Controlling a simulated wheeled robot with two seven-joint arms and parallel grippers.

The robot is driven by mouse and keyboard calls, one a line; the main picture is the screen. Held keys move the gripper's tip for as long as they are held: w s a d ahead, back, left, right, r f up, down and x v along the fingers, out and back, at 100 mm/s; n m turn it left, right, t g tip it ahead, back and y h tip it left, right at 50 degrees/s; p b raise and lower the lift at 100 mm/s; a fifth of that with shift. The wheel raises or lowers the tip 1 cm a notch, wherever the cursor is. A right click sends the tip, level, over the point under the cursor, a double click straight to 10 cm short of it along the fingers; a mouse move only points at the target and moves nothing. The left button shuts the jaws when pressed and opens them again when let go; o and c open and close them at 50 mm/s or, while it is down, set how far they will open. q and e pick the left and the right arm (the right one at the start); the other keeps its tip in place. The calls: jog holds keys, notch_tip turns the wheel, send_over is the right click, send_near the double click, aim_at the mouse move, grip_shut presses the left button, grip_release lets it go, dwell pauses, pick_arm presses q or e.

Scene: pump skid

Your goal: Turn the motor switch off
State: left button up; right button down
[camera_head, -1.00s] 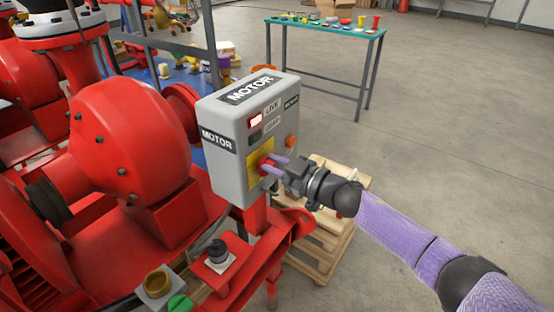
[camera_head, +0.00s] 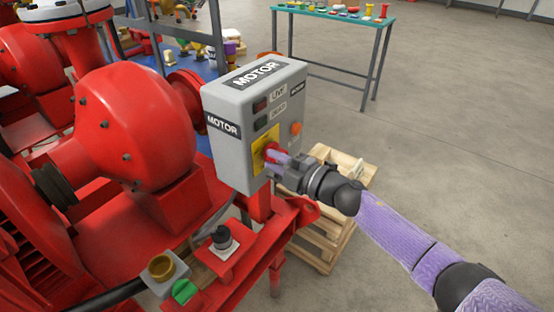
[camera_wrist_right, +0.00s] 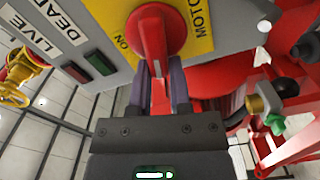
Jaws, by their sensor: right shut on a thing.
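The grey motor control box (camera_head: 228,159) stands on the red skid and reads MOTOR. Its red rotary switch handle (camera_head: 271,155) sits on a yellow plate (camera_head: 258,162). My right gripper (camera_head: 279,161) is shut on that handle, coming from the right. In the right wrist view the red handle (camera_wrist_right: 155,60) lies between the two fingers of my right gripper (camera_wrist_right: 165,85), beside the printed ON. The LIVE lamp (camera_head: 260,104) is dark red and looks unlit; the DEAD lamp (camera_head: 260,123) is dark too. My left gripper is not in view.
An orange button (camera_head: 296,129) is on the box's right side. Below it on the skid are a black knob (camera_head: 222,237), a brass fitting (camera_head: 162,268) and a green knob (camera_head: 184,291). A wooden pallet (camera_head: 325,240) lies behind my right wrist. Open floor lies to the right.

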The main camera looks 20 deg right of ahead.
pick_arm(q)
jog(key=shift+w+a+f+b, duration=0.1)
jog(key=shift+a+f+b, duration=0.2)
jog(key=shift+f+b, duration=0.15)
pick_arm(e)
jog(key=n, duration=0.2)
jog(key=shift+f+n, duration=0.35)
jog(key=shift+n, duration=0.05)
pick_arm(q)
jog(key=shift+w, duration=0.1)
pick_arm(e)
jog(key=c, duration=0.6)
grip_release()
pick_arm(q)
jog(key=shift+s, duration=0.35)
pick_arm(e)
jog(key=shift+o, duration=0.2)
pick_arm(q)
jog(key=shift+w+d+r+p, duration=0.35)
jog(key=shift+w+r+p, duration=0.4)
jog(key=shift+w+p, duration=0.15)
pick_arm(e)
jog(key=v, duration=1)
